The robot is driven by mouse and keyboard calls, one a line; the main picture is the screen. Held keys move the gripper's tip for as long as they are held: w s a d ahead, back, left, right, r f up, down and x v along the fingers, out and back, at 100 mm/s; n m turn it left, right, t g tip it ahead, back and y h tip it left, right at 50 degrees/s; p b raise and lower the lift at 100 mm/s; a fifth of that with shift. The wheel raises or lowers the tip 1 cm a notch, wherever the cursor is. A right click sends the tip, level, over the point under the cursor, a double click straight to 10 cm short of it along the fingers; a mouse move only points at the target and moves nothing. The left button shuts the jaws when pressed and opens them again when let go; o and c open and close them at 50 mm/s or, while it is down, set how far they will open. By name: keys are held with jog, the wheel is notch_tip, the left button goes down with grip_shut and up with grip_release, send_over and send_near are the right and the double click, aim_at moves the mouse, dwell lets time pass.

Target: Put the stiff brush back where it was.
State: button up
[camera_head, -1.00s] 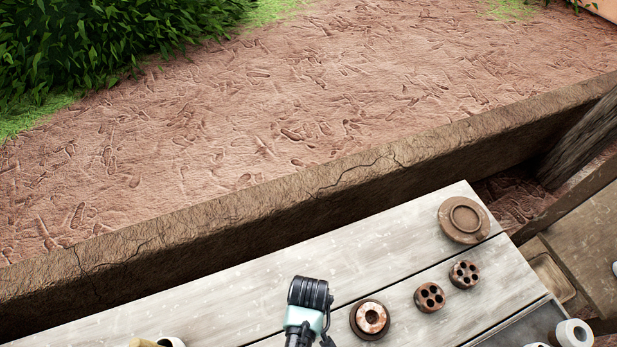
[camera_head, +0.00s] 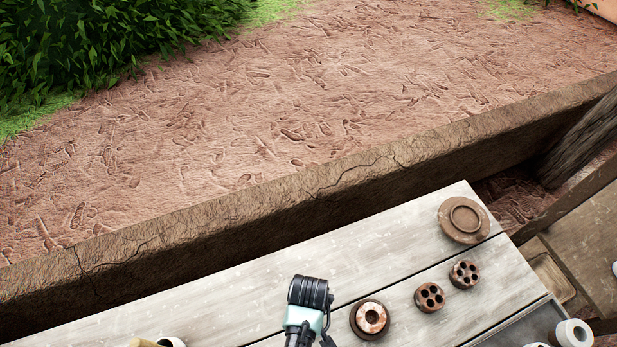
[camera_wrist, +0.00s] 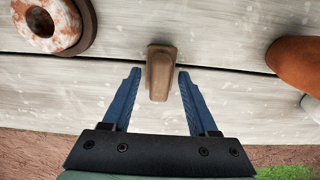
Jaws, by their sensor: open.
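A small brown block (camera_wrist: 160,75), apparently the stiff brush, shows in the wrist view on or just above the pale plank table (camera_wrist: 60,95). No bristles can be made out. My gripper (camera_wrist: 159,74) is open, with one blue finger on each side of the block in the picture and a gap on both sides. I cannot tell how far the fingertips are above the table. In the head view my wrist is at the bottom middle; the fingers and the block are hidden there.
A mottled ring on a dark base (camera_head: 370,319) stands close beside my wrist. Two holed discs (camera_head: 430,297) and a round brown dish (camera_head: 464,220) lie farther right. An orange-brown rounded object (camera_wrist: 295,64) is at the wrist view's right. A mud wall (camera_head: 250,215) runs behind the table.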

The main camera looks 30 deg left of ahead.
notch_tip(320, 180, up, 12)
jog(key=shift+f, duration=0.2)
jog(key=w+r+m+t+y, duration=0.3)
jog(key=w+r+t, duration=0.6)
jog(key=w+r, duration=1.15)
jog(key=w+d+r+m+t, duration=0.1)
jog(key=w+r+t, duration=0.15)
jog(key=r, duration=0.55)
jog(key=w+d+r+m+t, duration=0.15)
jog(key=r+t, duration=0.25)
jog(key=r, duration=0.5)
jog(key=s+d+r+m+t+h, duration=0.25)
jog(key=r+t, duration=0.25)
jog(key=r, duration=1.1)
jog(key=s+d+r+m+t, duration=0.1)
jog(key=s+d+r+t, duration=0.1)
jog(key=s+r, duration=0.3)
jog(key=s+d+r+m+t, duration=0.1)
jog(key=s+r+t, duration=0.4)
jog(key=r, duration=0.7)
jog(key=shift+s+d, duration=0.55)
jog(key=shift+d, duration=0.25)
jog(key=shift+f+h, duration=0.1)
jog(key=shift+h, duration=0.15)
